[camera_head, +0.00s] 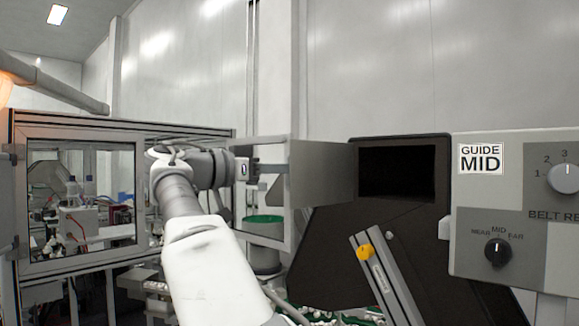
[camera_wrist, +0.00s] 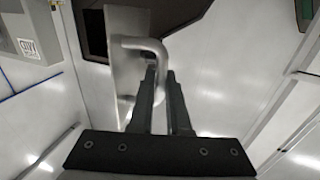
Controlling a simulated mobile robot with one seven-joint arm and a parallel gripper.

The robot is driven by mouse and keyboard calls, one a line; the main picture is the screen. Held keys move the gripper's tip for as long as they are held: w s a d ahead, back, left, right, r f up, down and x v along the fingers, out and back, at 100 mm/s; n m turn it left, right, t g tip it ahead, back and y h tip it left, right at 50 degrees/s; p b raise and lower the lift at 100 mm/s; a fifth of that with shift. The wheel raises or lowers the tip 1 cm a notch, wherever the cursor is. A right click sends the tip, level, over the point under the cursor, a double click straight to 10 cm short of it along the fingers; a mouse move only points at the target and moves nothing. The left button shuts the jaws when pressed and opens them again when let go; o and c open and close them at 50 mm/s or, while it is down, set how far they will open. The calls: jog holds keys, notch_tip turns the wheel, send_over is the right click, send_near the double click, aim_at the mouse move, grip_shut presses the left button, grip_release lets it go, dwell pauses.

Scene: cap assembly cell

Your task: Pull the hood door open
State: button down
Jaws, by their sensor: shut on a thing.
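The hood (camera_head: 125,124) is a grey-framed enclosure with clear panes at the left of the head view. Its door (camera_head: 290,215) is a glazed, light-framed panel right of my arm, standing at an angle to the front pane. A flat grey plate (camera_head: 322,172) shows beside the door's edge. In the wrist view, a bent grey bar handle (camera_wrist: 150,46) stands out from a flat panel (camera_wrist: 128,75). My gripper (camera_wrist: 160,78) is shut on this handle, its dark fingers on either side of the bar.
A dark machine housing (camera_head: 395,220) with a yellow-knobbed rail (camera_head: 378,272) stands right of the door. A control box (camera_head: 510,195) with knobs is at the far right. Bottles and small items show behind the hood's left pane.

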dwell(0.4)
jog(key=c, duration=1.2)
grip_release()
jog(key=shift+o, duration=0.2)
jog(key=p+v, duration=0.3)
jog(key=v, duration=1.4)
jog(key=shift+a, duration=0.2)
jog(key=shift+s, duration=0.1)
